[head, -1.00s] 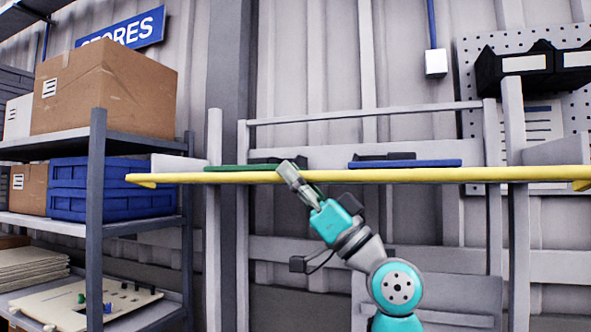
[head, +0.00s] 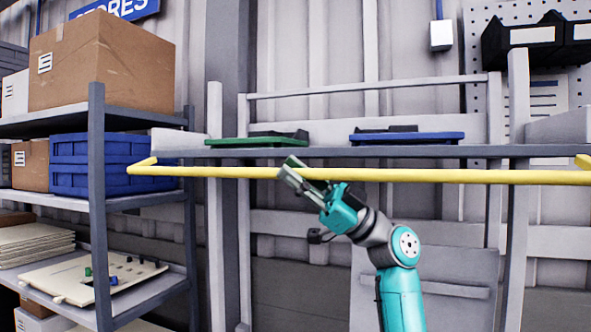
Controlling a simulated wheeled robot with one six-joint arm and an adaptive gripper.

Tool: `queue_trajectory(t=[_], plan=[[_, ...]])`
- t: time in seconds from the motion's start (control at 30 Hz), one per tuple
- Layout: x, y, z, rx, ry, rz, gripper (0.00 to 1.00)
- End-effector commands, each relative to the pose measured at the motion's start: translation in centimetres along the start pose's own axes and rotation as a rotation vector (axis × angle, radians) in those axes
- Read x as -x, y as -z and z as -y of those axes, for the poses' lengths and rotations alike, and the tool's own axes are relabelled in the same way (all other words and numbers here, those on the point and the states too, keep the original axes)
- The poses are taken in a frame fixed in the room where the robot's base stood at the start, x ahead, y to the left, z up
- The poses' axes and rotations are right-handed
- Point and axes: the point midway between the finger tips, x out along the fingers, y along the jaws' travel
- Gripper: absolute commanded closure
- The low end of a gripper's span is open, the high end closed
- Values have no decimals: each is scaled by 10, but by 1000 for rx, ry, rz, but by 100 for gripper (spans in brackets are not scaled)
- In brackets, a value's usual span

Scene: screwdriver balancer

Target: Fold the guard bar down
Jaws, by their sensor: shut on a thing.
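The yellow guard bar (head: 440,176) runs level across the head view, in front of the grey shelf (head: 350,152) and a little below its front edge. Its bent side arms show at the left and right ends. My gripper (head: 291,172) is shut on the bar, left of the bar's middle. The jaws reach up to the bar from below and right, and hide a short piece of it.
A green tray (head: 256,142) and a blue tray (head: 405,138) lie on the shelf behind the bar. A rack (head: 97,200) with cardboard boxes (head: 98,70) and blue crates (head: 95,177) stands at the left. The space below the bar right of my arm looks clear.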

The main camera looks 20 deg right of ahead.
Motion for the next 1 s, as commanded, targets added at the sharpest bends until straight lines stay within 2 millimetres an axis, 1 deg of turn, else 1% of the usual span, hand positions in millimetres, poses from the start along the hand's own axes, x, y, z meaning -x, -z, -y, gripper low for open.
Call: queue_trajectory(t=[0.53, 0.57, 0.6, 0.63, 0.67, 1.0], plan=[[2, -3, 0, 16, 17, 4, 100], [2, -3, 0, 16, 17, 4, 76], [2, -4, 0, 16, 17, 4, 66], [2, -3, 0, 16, 16, 4, 58], [2, -3, 0, 16, 16, 4, 54], [4, -2, 0, 17, 16, 2, 54]])
